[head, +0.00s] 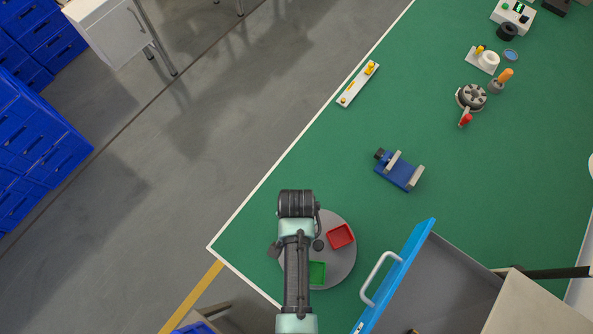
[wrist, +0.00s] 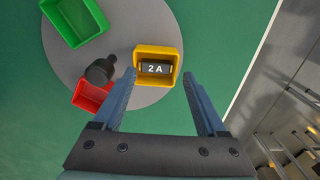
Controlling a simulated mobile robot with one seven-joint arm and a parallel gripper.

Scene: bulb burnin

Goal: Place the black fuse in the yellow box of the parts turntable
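The black fuse, marked "2 A" (wrist: 155,68), lies inside the yellow box (wrist: 142,50) of the parts turntable (wrist: 145,20) in the wrist view. My gripper (wrist: 158,76) is open, with one finger on each side of the box's near part. Clear gaps show between the fingers and the fuse. Whether the fingertips touch the box I cannot tell. In the head view the grey turntable (head: 345,262) is partly covered by my arm, which hides the yellow box and the fuse.
The turntable also bears a red box (head: 340,236), a green box (head: 317,272) and a black knob (head: 318,244). An open drawer with a blue front (head: 400,275) stands close to its right. A blue fixture (head: 398,172) sits farther up the green table.

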